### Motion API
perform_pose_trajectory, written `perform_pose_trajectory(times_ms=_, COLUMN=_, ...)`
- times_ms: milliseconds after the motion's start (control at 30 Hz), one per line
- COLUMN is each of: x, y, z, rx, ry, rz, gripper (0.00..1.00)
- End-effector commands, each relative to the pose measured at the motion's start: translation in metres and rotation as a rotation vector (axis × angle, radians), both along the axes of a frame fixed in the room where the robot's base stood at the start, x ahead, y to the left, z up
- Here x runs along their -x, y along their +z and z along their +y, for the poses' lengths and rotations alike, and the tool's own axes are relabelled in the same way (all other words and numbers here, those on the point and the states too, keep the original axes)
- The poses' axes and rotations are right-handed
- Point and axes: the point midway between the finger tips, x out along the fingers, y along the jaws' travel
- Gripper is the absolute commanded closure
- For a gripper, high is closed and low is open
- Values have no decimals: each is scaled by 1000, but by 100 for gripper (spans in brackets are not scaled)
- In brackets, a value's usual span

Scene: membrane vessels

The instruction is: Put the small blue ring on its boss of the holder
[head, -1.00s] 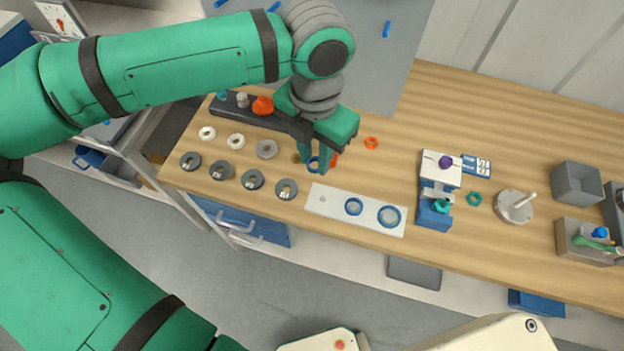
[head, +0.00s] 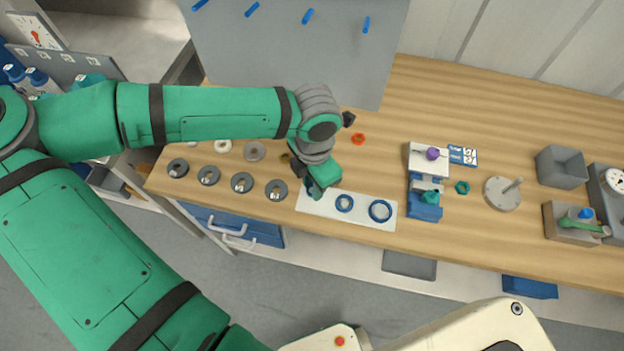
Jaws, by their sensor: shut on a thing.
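The white holder plate (head: 361,213) lies near the bench's front edge. My gripper (head: 315,190) is over the left end of the holder, pointing down, and hides the small boss there. It is shut on the small blue ring (head: 309,190), of which only a bit of blue shows at the fingertips. I cannot tell whether the ring touches the boss or is above it.
Several dark grey discs (head: 276,190) lie left of the holder. A blue and white fixture (head: 425,207) stands to its right. An orange nut (head: 358,139) lies behind, and a teal nut (head: 462,187) farther right. The bench's front edge is close below the holder.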

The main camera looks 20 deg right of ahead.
Motion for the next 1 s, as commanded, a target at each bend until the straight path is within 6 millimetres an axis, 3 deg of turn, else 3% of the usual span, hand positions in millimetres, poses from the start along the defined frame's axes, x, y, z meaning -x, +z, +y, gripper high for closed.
perform_pose_trajectory(times_ms=500, x=0, y=-27, z=0, rx=0, ry=2, rz=2, gripper=96)
perform_pose_trajectory(times_ms=967, x=0, y=-31, z=0, rx=0, ry=2, rz=1, gripper=96)
perform_pose_trajectory(times_ms=1000, x=0, y=-31, z=0, rx=0, ry=2, rz=1, gripper=68)
